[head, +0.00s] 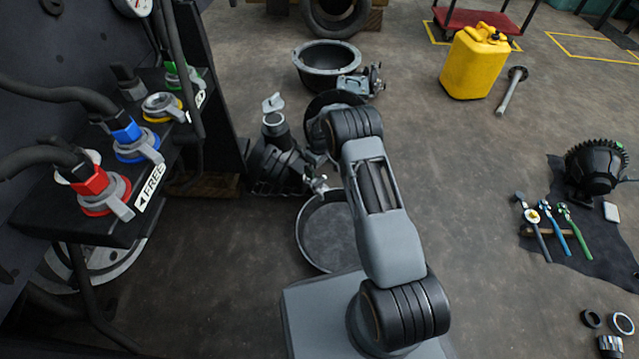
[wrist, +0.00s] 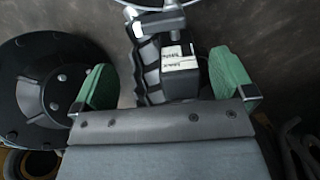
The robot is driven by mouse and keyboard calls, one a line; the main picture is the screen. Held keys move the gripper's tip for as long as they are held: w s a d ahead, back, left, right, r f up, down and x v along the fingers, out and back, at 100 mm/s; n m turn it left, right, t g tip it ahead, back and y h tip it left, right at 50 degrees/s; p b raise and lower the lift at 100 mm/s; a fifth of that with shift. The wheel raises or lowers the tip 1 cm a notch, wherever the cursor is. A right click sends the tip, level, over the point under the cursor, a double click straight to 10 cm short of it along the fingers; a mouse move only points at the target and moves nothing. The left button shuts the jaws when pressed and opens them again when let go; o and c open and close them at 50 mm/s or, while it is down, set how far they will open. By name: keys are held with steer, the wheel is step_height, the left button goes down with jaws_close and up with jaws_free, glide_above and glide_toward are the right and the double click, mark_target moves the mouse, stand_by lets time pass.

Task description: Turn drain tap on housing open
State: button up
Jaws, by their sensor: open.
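My gripper (wrist: 162,78) is open in the wrist view, with a green pad on each side and a gap between them. A dark ribbed housing (wrist: 149,66) with a black block bearing a white label (wrist: 178,56) shows beyond and between the pads. A grey metal piece (wrist: 157,22), perhaps the drain tap, is at the top of that view, beyond the fingertips. In the head view the housing (head: 277,165) stands left of my arm, with a small silver part (head: 320,184) low on its right side. My arm hides the gripper there. I cannot tell the tap's handle position.
A round grey pan (head: 308,240) lies on the floor beside the housing. A dark bolted flange (wrist: 40,95) is left in the wrist view. A panel with coloured hose couplings (head: 120,150) stands at left.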

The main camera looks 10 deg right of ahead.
mark_target(319, 181)
step_height(319, 181, down, 9)
steer(key=b, duration=0.3)
steer(key=c, duration=0.9)
